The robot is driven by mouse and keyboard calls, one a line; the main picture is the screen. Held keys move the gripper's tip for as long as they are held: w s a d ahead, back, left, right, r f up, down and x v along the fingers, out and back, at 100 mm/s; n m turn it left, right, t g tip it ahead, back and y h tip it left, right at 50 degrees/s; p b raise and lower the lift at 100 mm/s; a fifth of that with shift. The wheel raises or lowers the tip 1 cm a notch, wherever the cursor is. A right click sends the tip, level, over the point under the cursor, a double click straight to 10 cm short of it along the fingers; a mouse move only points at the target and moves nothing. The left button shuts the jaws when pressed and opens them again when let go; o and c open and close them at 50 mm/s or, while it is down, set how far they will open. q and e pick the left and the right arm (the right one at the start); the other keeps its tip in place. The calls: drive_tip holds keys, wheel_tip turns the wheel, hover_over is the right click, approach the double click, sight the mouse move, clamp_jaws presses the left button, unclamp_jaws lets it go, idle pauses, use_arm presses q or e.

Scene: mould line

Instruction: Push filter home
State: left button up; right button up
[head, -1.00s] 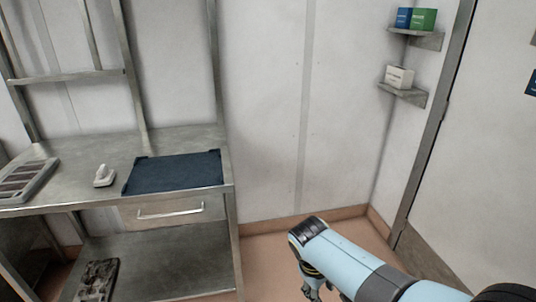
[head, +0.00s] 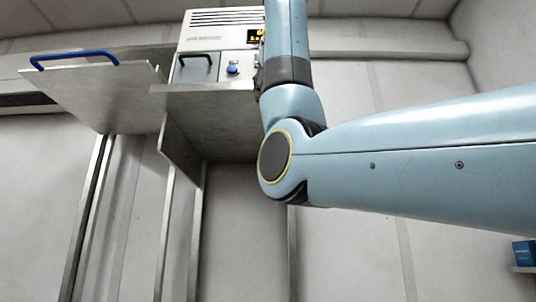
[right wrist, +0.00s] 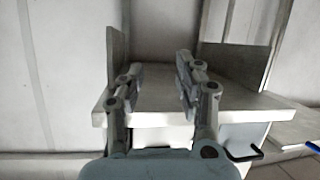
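No filter can be clearly picked out in these frames. In the head view a pale machine (head: 221,38) sits high up, with a lit yellow display, a blue knob (head: 233,69) and a black-handled front (head: 197,66). My right arm rises in front of its right side; the gripper is out of that view. In the right wrist view my right gripper (right wrist: 158,76) is open, its two fingers apart with nothing between them. The fingers are in front of a metal shelf (right wrist: 258,104) with upright side plates. My left gripper is not in view.
A metal panel (head: 105,92) with a blue handle (head: 72,57) juts out left of the machine. A metal ledge with a plate (head: 215,120) lies under the machine. Thin uprights run down the wall. A blue box (head: 524,252) is at the lower right.

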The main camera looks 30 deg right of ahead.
drive_tip(key=s+a+r+m+t, duration=0.1)
drive_tip(key=s+r+t, duration=0.3)
drive_tip(key=s+r, duration=1.2)
drive_tip(key=shift+h, duration=0.4)
drive_tip(key=p+x, duration=0.1)
drive_tip(key=x, duration=0.3)
drive_tip(key=p+x, duration=0.1)
drive_tip(key=x, duration=0.2)
drive_tip(key=p+x, duration=0.1)
drive_tip(key=x, duration=0.3)
drive_tip(key=shift+w+a+p, duration=0.15)
drive_tip(key=shift+w+p, duration=0.25)
drive_tip(key=shift+s, duration=0.1)
drive_tip(key=shift+c, duration=0.2)
clamp_jaws()
